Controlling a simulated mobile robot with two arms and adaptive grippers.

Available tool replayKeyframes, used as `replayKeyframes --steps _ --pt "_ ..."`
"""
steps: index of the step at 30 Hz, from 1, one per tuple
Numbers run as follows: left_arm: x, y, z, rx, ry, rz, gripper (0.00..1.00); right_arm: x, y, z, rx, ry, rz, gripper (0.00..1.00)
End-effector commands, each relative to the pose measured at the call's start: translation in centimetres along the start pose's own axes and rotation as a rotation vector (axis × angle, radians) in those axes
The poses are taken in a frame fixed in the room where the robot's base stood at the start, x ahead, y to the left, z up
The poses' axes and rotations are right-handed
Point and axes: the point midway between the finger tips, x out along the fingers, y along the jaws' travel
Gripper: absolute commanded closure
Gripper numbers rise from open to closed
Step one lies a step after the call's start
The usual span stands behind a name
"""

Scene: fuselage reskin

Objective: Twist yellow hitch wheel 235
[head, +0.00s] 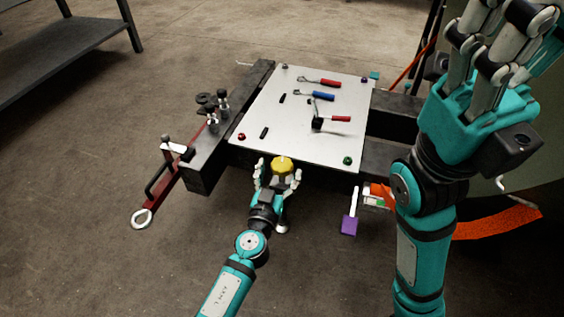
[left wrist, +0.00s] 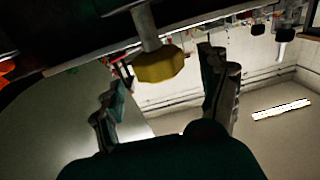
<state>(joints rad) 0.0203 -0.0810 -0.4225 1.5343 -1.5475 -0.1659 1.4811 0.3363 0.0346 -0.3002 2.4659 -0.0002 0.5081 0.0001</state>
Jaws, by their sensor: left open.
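The yellow hitch wheel (head: 282,163) is a small yellow knob at the front edge of the metal panel. In the left wrist view the yellow wheel (left wrist: 158,65) sits on the end of a grey shaft. My left gripper (head: 279,178) is open, with one finger on each side of the wheel. In the left wrist view its fingers (left wrist: 160,95) stand apart, and the wheel is between and beyond the tips, with visible gaps. My right gripper (head: 490,55) is raised at the upper right, away from the wheel, with its fingers pointing up; nothing shows between them.
The pale panel (head: 262,100) carries a red-handled tool (head: 330,83), a blue-handled tool (head: 323,96) and a black-headed tool with a red handle (head: 340,118). A red bar with a ring (head: 142,217) projects at left. A purple block (head: 349,225) hangs at right. Floor in front is clear.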

Motion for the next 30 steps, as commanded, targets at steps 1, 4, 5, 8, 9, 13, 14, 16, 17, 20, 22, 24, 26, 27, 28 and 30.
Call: replayKeyframes --steps 1,4,5,8,9,13,14,16,17,20,22,24,26,27,28,30 --pt "0.9 0.0 -0.1 0.0 0.001 0.0 0.22 0.0 0.0 0.0 0.0 0.0 -0.001 0.6" --pt "2.2 -0.1 0.0 0.002 0.001 -0.001 0.22 -0.1 -0.1 0.0 0.0 -0.001 -0.002 0.6" --pt "2.5 0.0 0.1 0.001 0.001 -0.001 0.22 -0.1 -0.1 0.0 0.0 -0.001 -0.002 0.6" --pt "3.1 0.0 0.0 -0.001 0.001 -0.001 0.22 0.0 -0.1 0.0 -0.001 0.001 -0.004 0.6" --pt "3.3 0.0 0.0 0.0 0.0 0.0 0.22 0.1 -0.1 0.0 -0.001 0.004 -0.005 0.6" --pt "3.4 0.0 0.1 0.0 -0.001 0.0 0.22 0.3 -0.1 -0.2 -0.002 0.011 -0.007 0.6" --pt "3.4 0.0 0.1 0.0 -0.001 0.0 0.22 0.3 -0.1 -0.2 -0.002 0.012 -0.007 0.6" --pt "3.4 0.0 0.1 0.0 -0.001 0.0 0.22 0.3 -0.1 -0.2 -0.002 0.012 -0.007 0.6" --pt "3.4 0.0 0.1 0.0 -0.001 0.0 0.22 0.3 -0.1 -0.2 -0.002 0.012 -0.007 0.6" --pt "3.4 0.0 0.0 0.0 -0.001 0.0 0.31 0.3 -0.1 -0.2 -0.002 0.012 -0.007 0.6" --pt "3.4 0.0 0.0 0.0 -0.001 0.0 0.41 0.3 -0.1 -0.2 -0.002 0.012 -0.007 0.6" --pt "3.4 0.0 0.0 0.0 0.0 0.0 0.5 0.3 -0.1 -0.2 -0.002 0.012 -0.006 0.6" --pt "3.4 0.0 0.0 0.0 0.0 0.0 0.58 0.3 -0.1 -0.2 -0.002 0.012 -0.006 0.6" --pt "3.4 0.0 0.0 0.0 0.0 0.0 0.63 0.3 -0.1 -0.2 -0.001 0.011 -0.006 0.6" --pt "3.4 0.0 0.0 0.0 0.0 0.0 0.67 0.2 -0.1 -0.2 -0.001 0.011 -0.006 0.6" --pt "3.4 0.0 0.1 0.0 -0.001 0.0 0.76 0.2 -0.1 -0.2 -0.001 0.011 -0.005 0.6"
